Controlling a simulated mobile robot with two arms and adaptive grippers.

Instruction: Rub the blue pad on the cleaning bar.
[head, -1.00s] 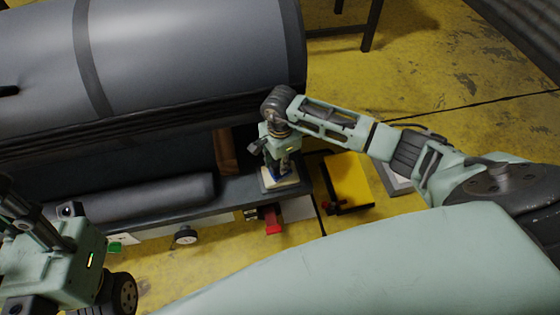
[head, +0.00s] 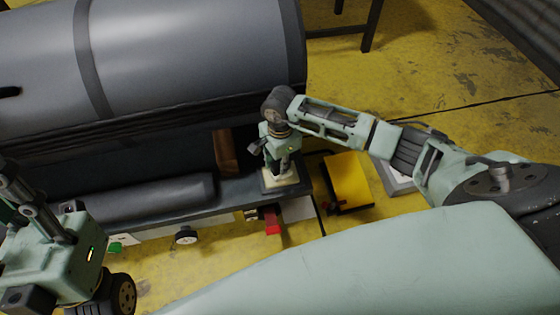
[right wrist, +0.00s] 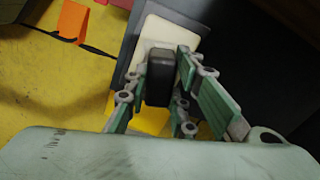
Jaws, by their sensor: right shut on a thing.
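My right gripper (head: 282,168) points down over a pale cream block (head: 271,187), which looks like the cleaning bar, on the dark shelf (head: 225,193). In the right wrist view my right gripper (right wrist: 163,85) is shut on a dark, rounded block (right wrist: 161,77), which looks like the pad's grip. It lies in front of the cream block (right wrist: 168,38). The pad's blue face is hidden, and I cannot tell whether it touches the bar. My left arm's end is at the lower left; its fingers do not show clearly.
A yellow box (head: 350,180) and a red tag (head: 272,220) are near the shelf's right end. Yellow floor is open at the upper right.

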